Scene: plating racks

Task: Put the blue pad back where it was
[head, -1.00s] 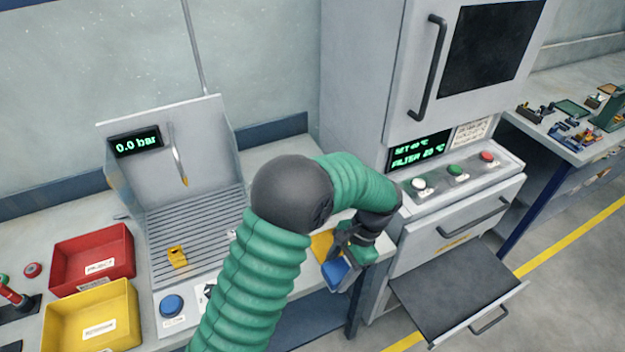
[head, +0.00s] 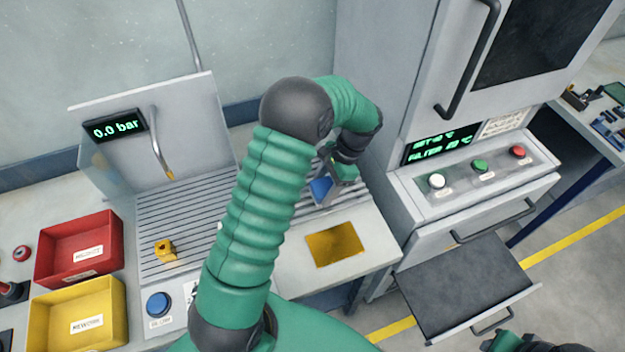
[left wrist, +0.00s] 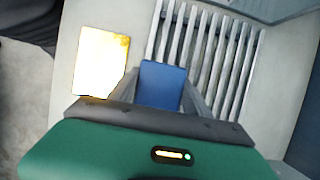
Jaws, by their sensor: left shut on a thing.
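The blue pad (head: 321,189) is held in my left gripper (head: 330,178), above the right end of the slatted grey rack. In the left wrist view the pad (left wrist: 161,84) stands out between the fingers, over the edge of the slats, and my left gripper (left wrist: 160,100) is shut on it. A yellow square (head: 335,245) lies bare on the pale bench to the right of the rack; it also shows bright in the left wrist view (left wrist: 101,62). Part of my right arm (head: 510,342) shows at the bottom right edge; its fingers cannot be made out.
A small yellow block (head: 165,250) sits on the slatted rack (head: 185,215). A red bin (head: 80,250) and a yellow bin (head: 75,315) stand at left, near a blue button (head: 159,304). The grey cabinet (head: 385,90) stands at right, with an open drawer (head: 465,285) below.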

